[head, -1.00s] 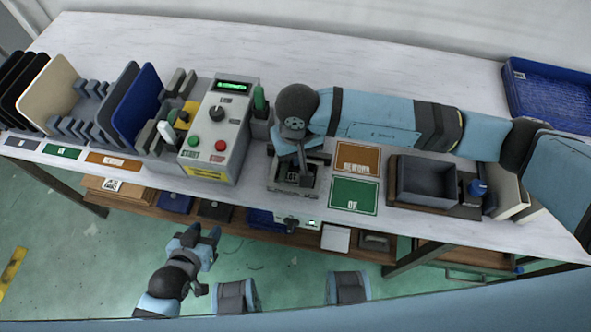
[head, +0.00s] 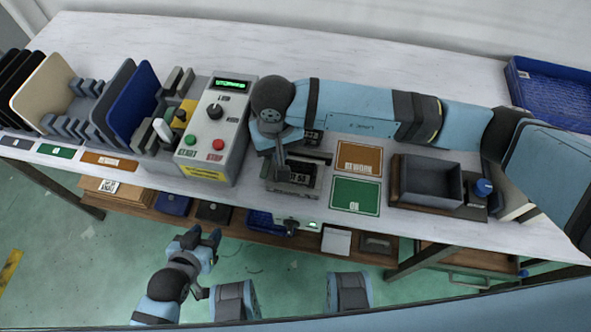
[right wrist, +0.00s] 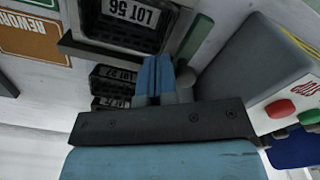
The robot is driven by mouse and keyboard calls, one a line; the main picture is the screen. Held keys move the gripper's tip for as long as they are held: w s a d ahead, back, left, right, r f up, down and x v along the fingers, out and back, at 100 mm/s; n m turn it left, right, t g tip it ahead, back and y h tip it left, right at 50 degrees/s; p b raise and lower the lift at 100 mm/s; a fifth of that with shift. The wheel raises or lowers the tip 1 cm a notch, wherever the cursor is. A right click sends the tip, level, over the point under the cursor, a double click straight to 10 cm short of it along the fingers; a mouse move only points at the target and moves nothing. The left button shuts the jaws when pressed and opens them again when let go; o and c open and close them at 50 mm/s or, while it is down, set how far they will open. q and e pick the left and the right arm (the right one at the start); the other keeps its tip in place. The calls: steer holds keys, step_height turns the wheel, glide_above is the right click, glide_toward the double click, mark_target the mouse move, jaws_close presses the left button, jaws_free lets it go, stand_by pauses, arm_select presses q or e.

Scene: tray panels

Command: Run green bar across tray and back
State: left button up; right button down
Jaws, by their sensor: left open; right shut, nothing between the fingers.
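The green bar (right wrist: 196,38) shows in the right wrist view as a slanted green strip between the tray and the grey control box. In the head view my right arm hides it. The tray (head: 281,187) is a dark frame around a plate marked LOT 56; it also shows at the top of the right wrist view (right wrist: 84,48). My right gripper (right wrist: 155,72) is shut and empty, its fingertips just beside the tray and the green bar; contact cannot be told. In the head view it (head: 281,152) points down over the tray's back side. My left gripper (head: 207,236) is open and empty in front of the table.
The control box (head: 212,135) with buttons stands left of the tray. The REWORK mat (head: 359,158) and OK mat (head: 356,195) lie to its right, then a grey bin (head: 428,183). Racked panels (head: 133,102) stand at the left. A blue crate (head: 548,92) sits back right.

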steer(key=shift+d, duration=0.1)
stand_by(0.3)
steer(key=shift+s+d+f+b, duration=0.1)
steer(key=shift+d+b, duration=0.25)
steer(key=shift+b, duration=0.05)
step_height(320, 180, up, 7)
steer(key=p, duration=0.1)
stand_by(0.6)
stand_by(0.5)
